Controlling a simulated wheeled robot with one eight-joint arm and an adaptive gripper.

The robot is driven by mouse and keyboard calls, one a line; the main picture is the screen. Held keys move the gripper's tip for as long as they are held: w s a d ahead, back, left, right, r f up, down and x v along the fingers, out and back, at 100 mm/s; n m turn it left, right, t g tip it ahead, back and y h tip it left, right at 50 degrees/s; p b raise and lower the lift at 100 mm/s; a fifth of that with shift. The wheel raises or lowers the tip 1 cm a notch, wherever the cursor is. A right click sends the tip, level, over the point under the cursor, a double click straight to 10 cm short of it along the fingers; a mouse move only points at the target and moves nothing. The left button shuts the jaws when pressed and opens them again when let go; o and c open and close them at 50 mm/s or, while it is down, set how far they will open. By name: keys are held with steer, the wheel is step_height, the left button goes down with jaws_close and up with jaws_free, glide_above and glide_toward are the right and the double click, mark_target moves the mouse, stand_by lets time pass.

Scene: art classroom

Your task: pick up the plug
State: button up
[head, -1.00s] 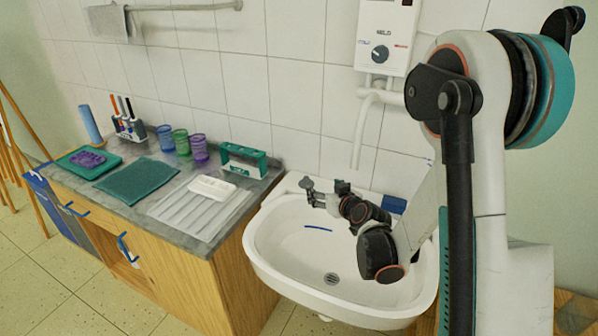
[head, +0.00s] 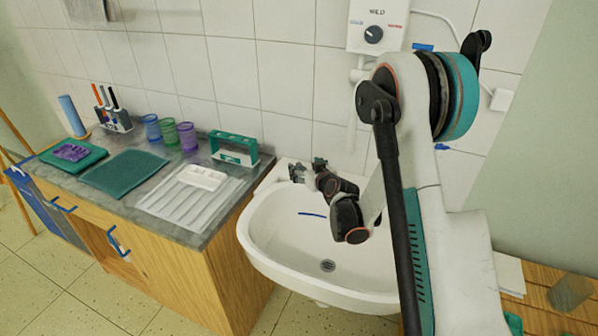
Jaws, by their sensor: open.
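No sink plug can be made out with certainty. A white fitting (head: 502,99) with a white cable is on the wall at the right; I cannot tell whether it is a plug or a socket. The white sink (head: 262,255) has an uncovered drain (head: 328,265) and a thin blue strip (head: 312,215) in its bowl. My gripper (head: 295,172) is open, small in the head view, over the back left part of the sink near its rim. Nothing shows between its fingers. My arm hides the right part of the sink.
Left of the sink, a grey counter (head: 196,238) bears cups (head: 170,132), a green-framed box (head: 234,149), a white block (head: 201,178) and a pen holder (head: 114,119). A water heater (head: 377,22) hangs above. A wooden surface (head: 540,305) is at lower right.

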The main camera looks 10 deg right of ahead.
mark_target(300, 165)
steer(key=b+x, duration=0.1)
steer(key=x, duration=0.3)
steer(key=shift+s+f+b, duration=0.1)
steer(key=shift+f+b, duration=0.1)
steer(key=shift+b, duration=0.15)
steer(key=shift+w+a, duration=0.1)
steer(key=shift+w, duration=0.25)
steer(key=c, duration=1)
steer(key=shift+r, duration=0.15)
